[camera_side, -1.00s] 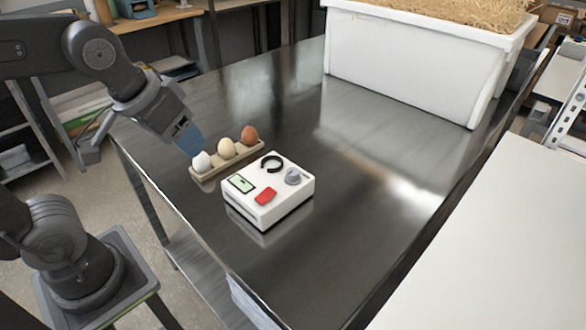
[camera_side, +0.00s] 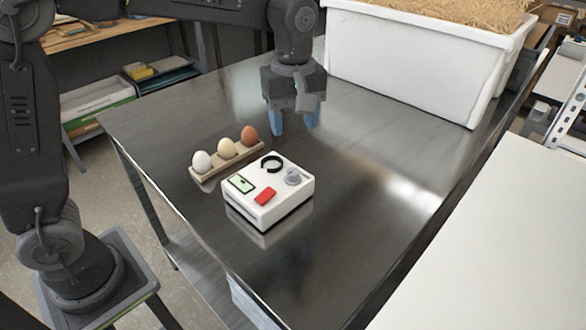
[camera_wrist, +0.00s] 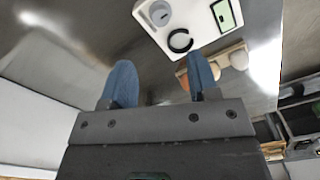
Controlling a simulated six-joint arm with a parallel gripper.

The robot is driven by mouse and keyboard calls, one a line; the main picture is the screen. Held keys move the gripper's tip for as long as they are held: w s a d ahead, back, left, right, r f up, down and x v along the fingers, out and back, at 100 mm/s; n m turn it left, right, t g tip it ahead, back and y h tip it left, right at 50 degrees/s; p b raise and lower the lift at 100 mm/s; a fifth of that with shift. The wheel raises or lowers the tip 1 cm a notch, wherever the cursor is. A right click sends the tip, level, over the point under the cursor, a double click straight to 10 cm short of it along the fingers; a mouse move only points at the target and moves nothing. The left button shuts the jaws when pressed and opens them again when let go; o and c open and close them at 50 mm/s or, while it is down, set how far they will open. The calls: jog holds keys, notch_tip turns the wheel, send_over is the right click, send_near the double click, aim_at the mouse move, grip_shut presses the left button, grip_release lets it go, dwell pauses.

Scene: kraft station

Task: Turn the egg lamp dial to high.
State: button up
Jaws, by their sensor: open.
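The egg lamp (camera_side: 268,211) is a white box on the steel table. On its top are a grey dial (camera_side: 292,176), a black ring (camera_side: 271,163), a red button (camera_side: 265,196) and a small greenish display (camera_side: 241,183). My gripper (camera_side: 295,122) is open and empty, pointing down above the table behind the lamp, apart from it. In the wrist view the lamp (camera_wrist: 193,48) is at the top, with its dial (camera_wrist: 159,16) ahead of my blue fingertips (camera_wrist: 160,82). The dial's setting cannot be read.
A wooden holder (camera_side: 206,176) with a white, a cream and a brown egg stands left of the lamp. A large white bin (camera_side: 410,62) of straw stands at the back right. The table front and right of the lamp are clear.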

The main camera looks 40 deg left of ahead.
aim_at(293, 171)
notch_tip(293, 171, down, 12)
jog(key=shift+r, duration=0.1)
dwell(0.4)
jog(key=c, duration=0.9)
jog(key=shift+c, duration=0.2)
jog(key=shift+m, duration=0.4)
jog(key=m, duration=0.5)
jog(key=shift+m, duration=0.3)
jog(key=m, duration=0.5)
jog(key=shift+m, duration=0.4)
